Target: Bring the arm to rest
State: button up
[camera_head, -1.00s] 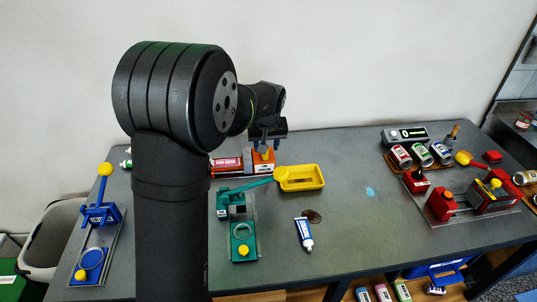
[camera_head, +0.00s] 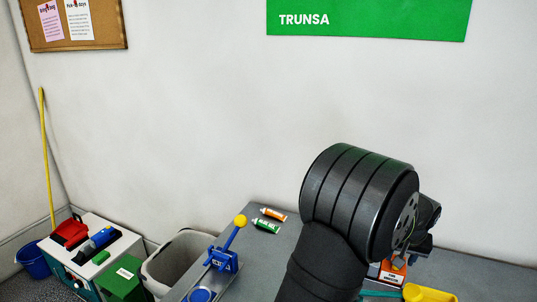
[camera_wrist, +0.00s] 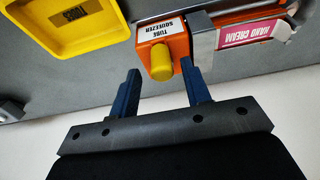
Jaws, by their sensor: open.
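My gripper (camera_wrist: 160,70) is open in the wrist view, with its two dark blue fingers apart and nothing held between them. Just beyond the fingertips is the orange tube squeezer (camera_wrist: 170,40) with a yellow knob. I cannot tell whether a finger touches it. In the head view my arm fills the lower right. The gripper is small there and partly hidden, close to the orange tube squeezer (camera_head: 389,271) on the table.
The grey table (camera_head: 265,262) also holds a blue press (camera_head: 223,260) and two tubes (camera_head: 268,221). A bin (camera_head: 175,255) stands left of the table.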

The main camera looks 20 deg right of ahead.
jog(key=shift+w+a+f, duration=0.15)
jog(key=shift+f, duration=0.45)
jog(key=shift+w+a+f, duration=0.1)
jog(key=shift+w+f, duration=0.05)
jog(key=shift+f, duration=0.4)
jog(key=shift+w+a, duration=0.15)
